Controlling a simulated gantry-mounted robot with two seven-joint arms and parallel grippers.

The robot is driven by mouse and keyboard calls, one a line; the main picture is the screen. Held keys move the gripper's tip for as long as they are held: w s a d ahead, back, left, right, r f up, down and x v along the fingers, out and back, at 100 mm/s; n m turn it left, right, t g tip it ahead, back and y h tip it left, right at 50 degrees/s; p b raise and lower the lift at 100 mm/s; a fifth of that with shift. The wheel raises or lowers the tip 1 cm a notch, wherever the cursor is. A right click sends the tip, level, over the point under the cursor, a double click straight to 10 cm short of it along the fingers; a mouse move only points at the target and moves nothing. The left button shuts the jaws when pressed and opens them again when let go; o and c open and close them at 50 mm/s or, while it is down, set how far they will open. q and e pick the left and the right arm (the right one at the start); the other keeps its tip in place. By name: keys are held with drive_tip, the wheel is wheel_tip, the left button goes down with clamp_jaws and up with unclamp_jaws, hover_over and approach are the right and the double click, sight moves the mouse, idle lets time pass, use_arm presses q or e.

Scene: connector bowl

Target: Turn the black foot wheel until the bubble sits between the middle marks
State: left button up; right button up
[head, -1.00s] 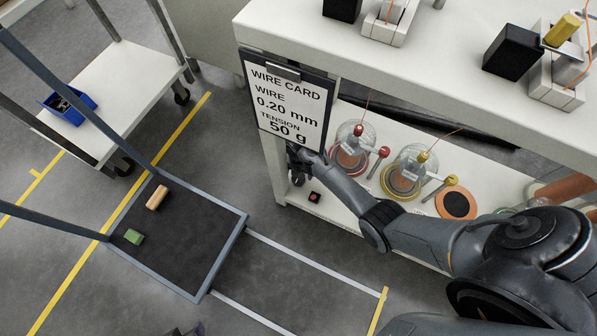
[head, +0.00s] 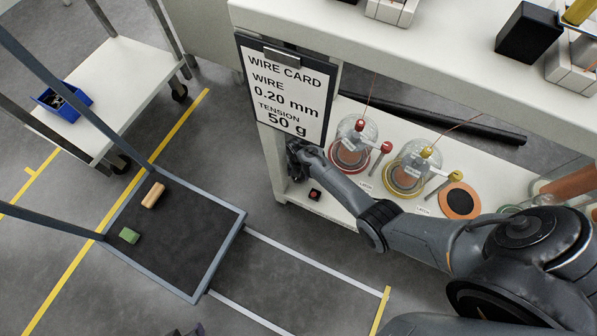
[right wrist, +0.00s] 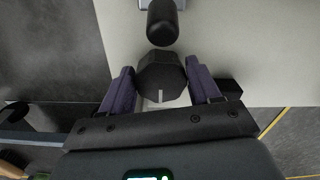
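In the right wrist view a black faceted wheel (right wrist: 162,74) with a pale mark on its near side lies between the two purple fingers of my right gripper (right wrist: 161,82). The fingers stand on both sides of it, close to its rim; I cannot tell whether they press on it. In the head view my right gripper (head: 297,152) is at the bench's left end, partly behind the wire card (head: 286,92). The wheel is hidden there. No bubble or middle marks can be made out. A dark shape at the bottom edge may be my left gripper (head: 187,331), mostly cut off.
A black rounded cylinder (right wrist: 162,22) lies just beyond the wheel. Glass-domed spools (head: 350,148) and an orange disc (head: 459,201) stand on the lower shelf. A small black block with a red top (head: 314,195) is near its edge. A dark tray (head: 205,287) lies left.

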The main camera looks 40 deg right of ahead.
drive_tip(key=shift+s, duration=0.1)
drive_tip(key=shift+c, duration=1.3)
drive_tip(key=shift+s+r+m+p, duration=0.1)
drive_tip(key=shift+m+p, duration=0.5)
drive_tip(key=shift+p, duration=0.15)
drive_tip(key=shift+m+p, duration=0.45)
drive_tip(key=shift+m, duration=0.25)
drive_tip(key=shift+f+m, duration=0.25)
drive_tip(key=shift+m, duration=0.05)
drive_tip(key=shift+s, duration=0.1)
drive_tip(key=shift+f, duration=0.1)
